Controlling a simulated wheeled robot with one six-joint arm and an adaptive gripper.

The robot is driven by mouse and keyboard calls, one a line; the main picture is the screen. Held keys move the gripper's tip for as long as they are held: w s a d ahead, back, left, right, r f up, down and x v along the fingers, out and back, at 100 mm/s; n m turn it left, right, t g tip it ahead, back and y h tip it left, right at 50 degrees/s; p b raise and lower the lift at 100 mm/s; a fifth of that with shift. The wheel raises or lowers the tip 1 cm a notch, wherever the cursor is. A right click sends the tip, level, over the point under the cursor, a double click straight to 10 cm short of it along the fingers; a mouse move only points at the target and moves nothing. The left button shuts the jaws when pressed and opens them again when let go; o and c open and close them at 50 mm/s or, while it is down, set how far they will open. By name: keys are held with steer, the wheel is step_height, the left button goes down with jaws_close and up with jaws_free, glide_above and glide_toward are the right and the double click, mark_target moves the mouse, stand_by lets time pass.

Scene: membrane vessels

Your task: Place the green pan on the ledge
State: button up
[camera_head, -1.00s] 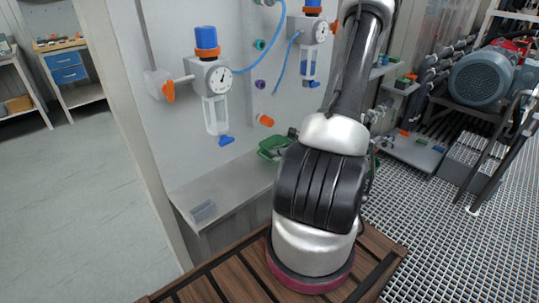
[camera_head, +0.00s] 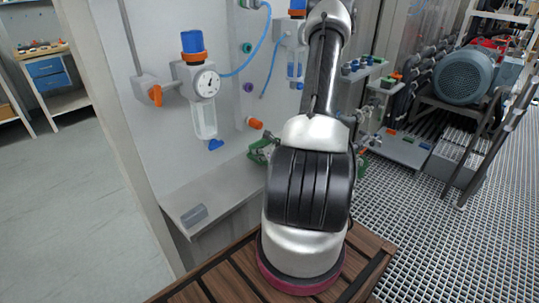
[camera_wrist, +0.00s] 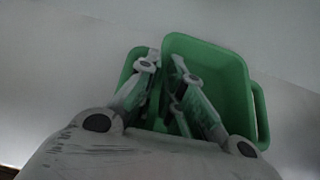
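The green pan (camera_head: 259,152) is at the wall end of the grey ledge (camera_head: 228,190), partly hidden behind my arm in the head view. In the wrist view the green pan (camera_wrist: 225,75) lies right under my gripper (camera_wrist: 164,66), its open inside showing. The fingers reach down to it, their tips close together, with a green strip of the pan between them. How firmly they touch it is unclear in the dim view. The head view mostly hides the gripper behind the arm. I cannot tell whether the pan rests on the ledge or is slightly raised.
A small grey block (camera_head: 194,215) lies on the near end of the ledge. Above it, a gauge unit (camera_head: 203,85) and an orange knob (camera_head: 254,123) stick out from the wall panel. A low shelf (camera_head: 405,150) with small parts and a motor (camera_head: 464,77) stand at the right.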

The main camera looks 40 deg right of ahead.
jaws_close()
